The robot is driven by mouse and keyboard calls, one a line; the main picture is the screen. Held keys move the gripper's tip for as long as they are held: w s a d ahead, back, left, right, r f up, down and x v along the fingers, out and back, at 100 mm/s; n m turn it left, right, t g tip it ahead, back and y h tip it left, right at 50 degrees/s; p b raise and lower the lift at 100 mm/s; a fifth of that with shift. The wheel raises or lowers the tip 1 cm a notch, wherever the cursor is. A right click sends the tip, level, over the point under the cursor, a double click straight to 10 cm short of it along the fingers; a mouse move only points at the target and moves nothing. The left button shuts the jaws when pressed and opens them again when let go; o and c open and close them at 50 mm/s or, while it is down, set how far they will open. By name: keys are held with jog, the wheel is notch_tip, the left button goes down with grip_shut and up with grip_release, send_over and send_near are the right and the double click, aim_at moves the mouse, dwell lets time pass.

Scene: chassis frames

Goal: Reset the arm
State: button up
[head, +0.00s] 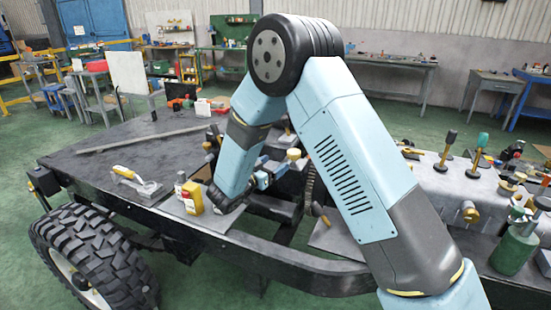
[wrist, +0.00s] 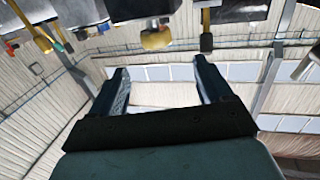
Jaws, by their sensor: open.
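My light blue arm (head: 345,165) is bent, with its elbow high in the head view and its forearm reaching down to the dark chassis frame (head: 115,155). My gripper (head: 268,174) is low over the middle of the chassis, partly hidden among small parts there. In the wrist view my gripper (wrist: 162,80) has its two fingers wide apart, with nothing between them. Beyond them are the pale wall and windows.
A yellow bottle (head: 192,198) stands close left of my wrist. A yellow-handled tool (head: 135,180) lies further left. Several upright tools and a green canister (head: 514,248) crowd the right side. In the wrist view a brass-coloured knob (wrist: 156,38) shows above the fingers.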

jog(key=w+d+r+n+y, duration=0.1)
jog(key=w+d+r+y, duration=0.1)
jog(key=r+y, duration=0.3)
jog(key=w+d+r+n+y, duration=0.1)
jog(key=w+d+r+y, duration=0.15)
jog(key=r, duration=0.55)
jog(key=s+d+r+n+g+y, duration=0.25)
jog(key=s+d+r+y, duration=0.3)
jog(key=r, duration=0.35)
jog(key=s+d+g+h, duration=0.1)
jog(key=s+d+g, duration=0.1)
jog(key=s+d, duration=0.4)
jog(key=s+d+n+g+h, duration=0.1)
jog(key=s+d, duration=0.6)
jog(key=s, duration=0.9)
jog(key=s+d+n+g+h, duration=0.1)
jog(key=s+d+g, duration=0.3)
jog(key=s+d, duration=0.3)
jog(key=s, duration=0.5)
jog(key=shift+f, duration=0.25)
